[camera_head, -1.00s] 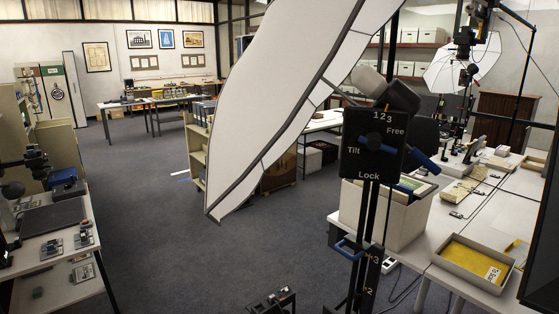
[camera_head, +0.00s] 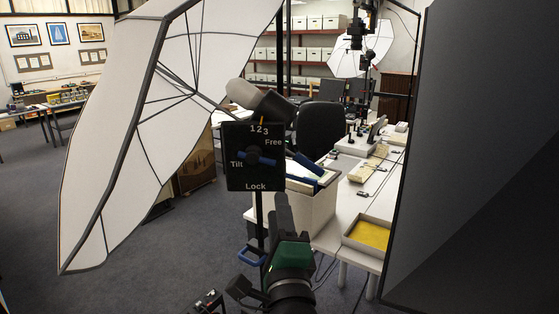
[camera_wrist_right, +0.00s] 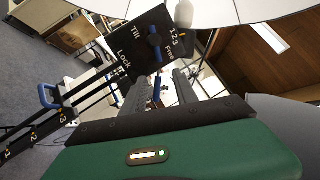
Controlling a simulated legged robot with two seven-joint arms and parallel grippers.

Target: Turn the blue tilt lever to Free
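The black tilt plate (camera_head: 238,178) is marked Tilt, Free, Lock and 1 2 3. The blue tilt lever (camera_head: 262,160) crosses its middle roughly level in the head view; which mark it points to I cannot tell. It also shows in the right wrist view (camera_wrist_right: 154,43), beyond my fingers. My right gripper (camera_head: 281,200) is below and slightly right of the plate in the head view. In the right wrist view its two dark fingers (camera_wrist_right: 158,88) stand apart, and the lever on the plate is clear of them. My left gripper is not in view.
A white umbrella (camera_head: 130,130) fills the left, and a dark panel (camera_head: 470,160) the right. A lamp head (camera_head: 262,100) sits above the plate. A second blue handle (camera_head: 308,164) sticks out right. Lower on the stand is a blue loop (camera_head: 250,258). A box (camera_head: 300,210) stands behind.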

